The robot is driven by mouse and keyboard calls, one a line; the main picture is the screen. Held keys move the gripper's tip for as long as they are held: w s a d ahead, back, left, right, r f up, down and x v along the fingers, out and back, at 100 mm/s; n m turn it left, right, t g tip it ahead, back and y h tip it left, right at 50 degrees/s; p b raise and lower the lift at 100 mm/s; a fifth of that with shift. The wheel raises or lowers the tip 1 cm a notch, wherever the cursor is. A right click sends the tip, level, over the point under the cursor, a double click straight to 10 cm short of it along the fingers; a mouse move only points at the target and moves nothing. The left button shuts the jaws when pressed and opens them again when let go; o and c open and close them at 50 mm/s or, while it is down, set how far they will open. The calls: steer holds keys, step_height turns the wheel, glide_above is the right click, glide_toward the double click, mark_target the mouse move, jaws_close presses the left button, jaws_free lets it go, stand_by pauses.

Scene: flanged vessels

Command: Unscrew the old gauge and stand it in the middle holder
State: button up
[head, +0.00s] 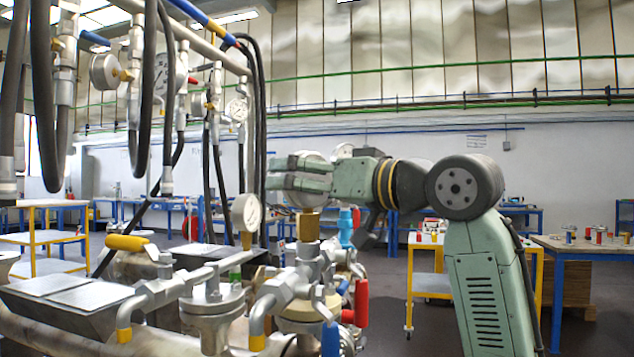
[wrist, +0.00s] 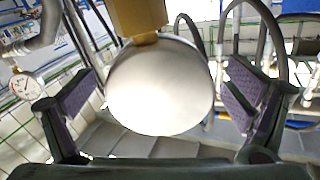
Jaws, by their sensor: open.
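A round gauge with a smooth silver back (wrist: 160,90) sits between my two fingers in the wrist view. Its brass fitting (wrist: 137,15) shows at the top of that view. In the head view the gauge (head: 309,201) is mostly hidden by my gripper (head: 300,178), and its brass fitting (head: 308,225) stands upright on the pipework. My gripper is open, with one padded finger on each side of the gauge and a visible gap at both sides in the wrist view. I cannot make out the middle holder in either view.
A second white-faced gauge (head: 246,212) stands just left of my gripper. Hoses and hanging gauges (head: 104,71) fill the left. Valves with a red handle (head: 361,302) and a yellow handle (head: 128,242) lie below. A yellow-framed cart (head: 428,285) stands behind my arm; a table (head: 590,246) is at right.

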steer(key=shift+c, duration=0.5)
steer(key=c, duration=1.4)
steer(key=n+g+y, duration=0.3)
steer(key=n+g, duration=0.1)
steer(key=g, duration=0.1)
steer(key=shift+r, duration=0.1)
steer(key=shift+c, duration=0.3)
steer(key=n+g+y, duration=0.1)
steer(key=n+g, duration=0.1)
steer(key=g, duration=0.1)
steer(key=n+g, duration=0.2)
steer(key=g, duration=0.2)
steer(key=shift+s+n+y, duration=0.15)
steer(key=shift+n+y, duration=0.25)
steer(key=o, duration=1.5)
steer(key=shift+o, duration=0.2)
steer(key=shift+d, duration=0.1)
steer(key=d, duration=1.2)
steer(key=shift+c, duration=0.5)
